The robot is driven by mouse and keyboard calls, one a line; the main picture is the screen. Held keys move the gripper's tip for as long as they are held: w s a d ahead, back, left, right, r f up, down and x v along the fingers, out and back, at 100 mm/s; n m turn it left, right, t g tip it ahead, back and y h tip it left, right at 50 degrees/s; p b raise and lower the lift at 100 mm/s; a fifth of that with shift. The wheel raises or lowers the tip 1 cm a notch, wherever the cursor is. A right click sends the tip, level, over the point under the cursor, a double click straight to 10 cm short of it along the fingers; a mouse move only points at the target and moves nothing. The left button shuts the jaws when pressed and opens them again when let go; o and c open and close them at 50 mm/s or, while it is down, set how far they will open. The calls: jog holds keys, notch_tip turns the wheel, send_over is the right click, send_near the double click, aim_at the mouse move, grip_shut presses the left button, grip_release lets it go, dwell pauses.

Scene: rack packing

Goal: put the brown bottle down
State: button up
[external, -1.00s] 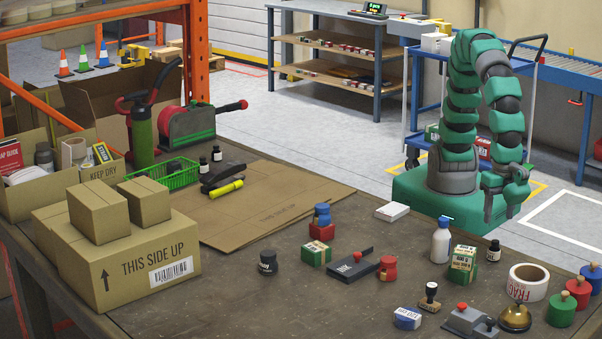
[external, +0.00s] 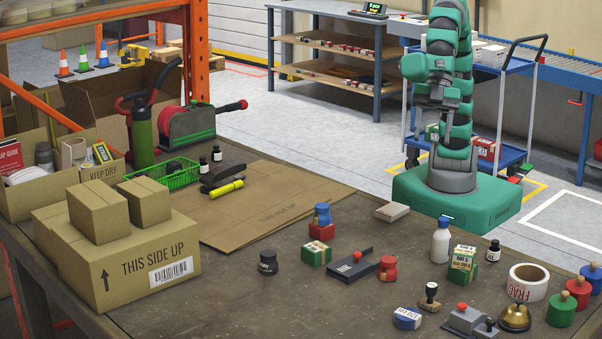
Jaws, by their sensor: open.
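Small dark bottles with white labels stand upright on the table, and I cannot tell for sure which is the brown one. One dark bottle (external: 493,251) stands at the right, behind the green-and-white box. Another dark bottle (external: 203,165) and a similar one (external: 217,154) stand by the green basket. My gripper (external: 422,103) is raised in front of my arm, well above and behind the table's far edge. It is open, and nothing shows in it. It is apart from all the bottles.
A tape roll (external: 528,283), a bell (external: 515,318) and knobbed weights crowd the right side. A flat cardboard sheet (external: 270,205) lies mid-table. The front middle is clear.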

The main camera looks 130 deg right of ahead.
jog(key=s+d+r+m+t+h, duration=0.1)
jog(key=d+r+m+t, duration=0.2)
jog(key=d+r, duration=0.9)
jog(key=s+d+r+m+t+h, duration=0.2)
jog(key=d+r+m+t, duration=0.2)
jog(key=d+r, duration=0.8)
notch_tip(320, 180, up, 4)
jog(key=shift+r+t, duration=0.2)
jog(key=shift+t, duration=1)
jog(key=shift+d, duration=0.1)
